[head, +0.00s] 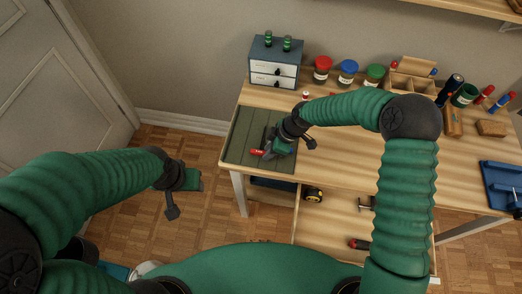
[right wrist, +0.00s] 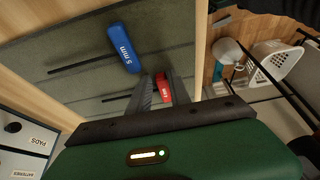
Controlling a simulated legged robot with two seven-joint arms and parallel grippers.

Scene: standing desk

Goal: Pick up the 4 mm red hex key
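The red hex key (right wrist: 164,88) lies on the green mat in the right wrist view, its dark shaft pointing left. Its red handle also shows in the head view (head: 257,153), beside my right gripper (head: 270,151). In the right wrist view the two fingers of my right gripper (right wrist: 161,84) stand on either side of the red handle, with a small gap; contact is not clear. The print on the handle is too small to read. My left gripper (head: 196,180) hangs over the floor left of the desk, away from the key; its fingers are not clear.
A blue hex key (right wrist: 124,47) marked 5 mm lies on the mat (head: 246,128) beside the red one. A small drawer cabinet (head: 274,76) stands behind the mat. Jars (head: 347,72) and a wooden organizer (head: 410,85) line the back. The desk's middle is mostly clear.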

